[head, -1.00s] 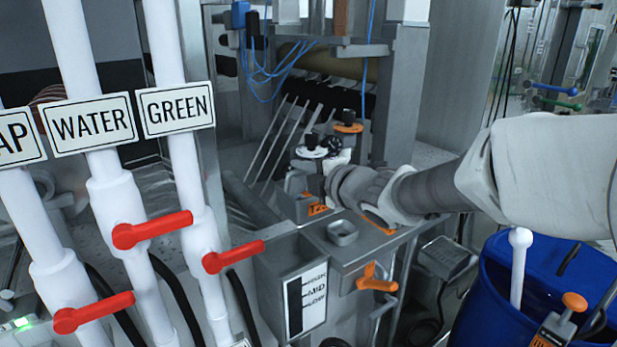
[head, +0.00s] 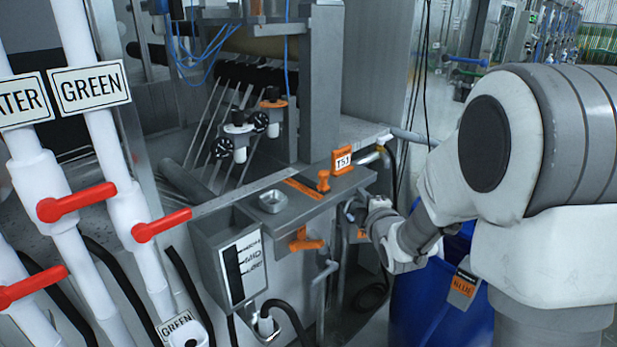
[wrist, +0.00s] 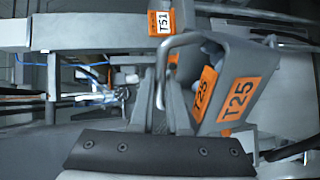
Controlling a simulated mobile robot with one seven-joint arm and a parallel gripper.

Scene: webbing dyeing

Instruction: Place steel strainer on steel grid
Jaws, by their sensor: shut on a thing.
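In the wrist view, my gripper (wrist: 163,92) is closed around a bent metal handle (wrist: 178,41). The handle belongs to a grey metal piece (wrist: 262,65) with orange T25 labels, which I take to be the steel strainer. It hangs tilted to the right of the fingers. In the head view, my gripper (head: 354,212) is beside the right end of the steel machine, below the ledge. The held piece is mostly hidden there. I cannot tell for sure which part is the steel grid; slanted bars (head: 212,125) show inside the machine.
An orange T51 tag (head: 342,160) stands at the ledge's right end, above my gripper. An orange-handled valve (head: 305,241) sticks out in front. A blue barrel (head: 425,305) stands below my arm. White pipes with red levers (head: 75,202) fill the left.

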